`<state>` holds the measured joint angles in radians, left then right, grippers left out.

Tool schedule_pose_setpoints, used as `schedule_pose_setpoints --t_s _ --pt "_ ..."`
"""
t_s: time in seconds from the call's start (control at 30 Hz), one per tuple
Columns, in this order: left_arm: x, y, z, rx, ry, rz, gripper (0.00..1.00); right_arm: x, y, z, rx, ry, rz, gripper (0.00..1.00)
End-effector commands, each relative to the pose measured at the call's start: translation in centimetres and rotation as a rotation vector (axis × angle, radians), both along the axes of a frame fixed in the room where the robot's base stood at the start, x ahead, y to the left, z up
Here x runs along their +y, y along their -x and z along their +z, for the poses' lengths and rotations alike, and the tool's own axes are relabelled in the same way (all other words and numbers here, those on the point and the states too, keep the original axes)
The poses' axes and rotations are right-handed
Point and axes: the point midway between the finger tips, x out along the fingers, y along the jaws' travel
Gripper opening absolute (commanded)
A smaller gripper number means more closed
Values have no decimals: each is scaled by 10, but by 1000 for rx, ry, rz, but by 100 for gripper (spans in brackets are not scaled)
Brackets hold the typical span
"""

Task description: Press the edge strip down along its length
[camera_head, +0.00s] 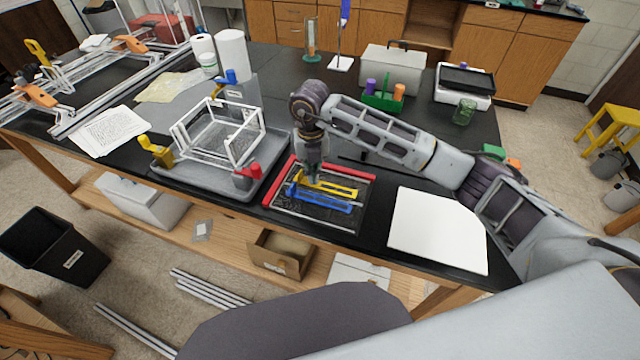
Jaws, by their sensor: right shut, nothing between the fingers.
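A dark, flat panel (290,216) lies near the front edge of the black bench. A red strip (279,180) runs along its left edge, and red also shows along its far edge. I cannot tell for sure which strip is the edge strip. A yellow bar (335,187) and a blue bar (325,201) lie across the panel. My right gripper (309,179) points down over the panel's far left part, close to the yellow bar's left end. It is shut and empty. Whether its tips touch anything is too small to tell. My left gripper is not in view.
A grey tray (180,183) with a white extrusion frame (225,130) stands left of the panel. A white board (437,230) lies to the right. A green caddy (383,101) and a grey toolbox (392,68) stand behind. Bare bench shows between panel and white board.

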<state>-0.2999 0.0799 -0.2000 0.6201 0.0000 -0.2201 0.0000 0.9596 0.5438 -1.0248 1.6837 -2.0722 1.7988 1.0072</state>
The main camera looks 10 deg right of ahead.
Motion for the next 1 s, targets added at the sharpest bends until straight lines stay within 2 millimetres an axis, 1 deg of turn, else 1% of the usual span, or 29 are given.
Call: schedule_pose_setpoints --t_s 0.43,1.0 --pt "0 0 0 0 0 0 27 0 -1 0 0 0 -1 0" --pt "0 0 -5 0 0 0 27 0 -1 -7 0 0 -1 0"
